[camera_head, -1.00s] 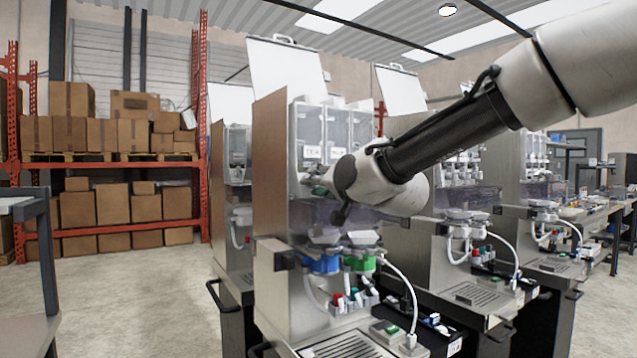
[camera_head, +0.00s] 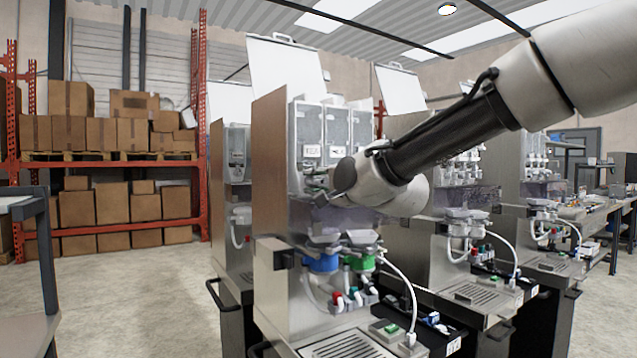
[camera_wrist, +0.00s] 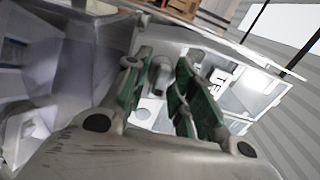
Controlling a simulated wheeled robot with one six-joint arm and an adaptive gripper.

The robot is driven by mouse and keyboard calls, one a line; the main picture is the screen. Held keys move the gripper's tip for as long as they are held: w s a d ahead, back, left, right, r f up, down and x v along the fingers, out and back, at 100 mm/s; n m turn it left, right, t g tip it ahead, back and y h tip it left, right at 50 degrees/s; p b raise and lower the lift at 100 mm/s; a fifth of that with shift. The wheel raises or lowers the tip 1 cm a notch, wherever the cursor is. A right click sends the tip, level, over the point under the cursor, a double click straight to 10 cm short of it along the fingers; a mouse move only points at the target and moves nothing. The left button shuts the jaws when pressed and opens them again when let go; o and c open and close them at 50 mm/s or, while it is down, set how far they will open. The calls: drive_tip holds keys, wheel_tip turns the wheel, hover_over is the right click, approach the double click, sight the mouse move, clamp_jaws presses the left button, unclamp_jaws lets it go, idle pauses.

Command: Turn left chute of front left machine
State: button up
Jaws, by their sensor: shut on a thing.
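The front left machine (camera_head: 270,165) is a tall metal dispenser with its lid raised and clear canisters (camera_head: 310,128) in its upper part. One canister bears a label that seems to read TEA. My gripper (camera_head: 314,182) reaches in at the canister bottoms from the right, and my wrist hides part of the machine. In the wrist view my gripper (camera_wrist: 162,90) has green-padded fingers on both sides of a small pale chute (camera_wrist: 158,74), shut on it. The contact itself is partly hidden. The chute's exact angle is hard to tell.
Below my wrist, the machine has blue (camera_head: 321,263) and green (camera_head: 360,262) collars, a white hose and a drip tray (camera_head: 345,346). More dispensers (camera_head: 470,265) stand to the right. Shelves with boxes (camera_head: 95,130) stand at the back left. The floor at left is clear.

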drive_tip(key=shift+m, duration=0.9)
drive_tip(key=shift+f, duration=0.1)
drive_tip(key=o, duration=0.7)
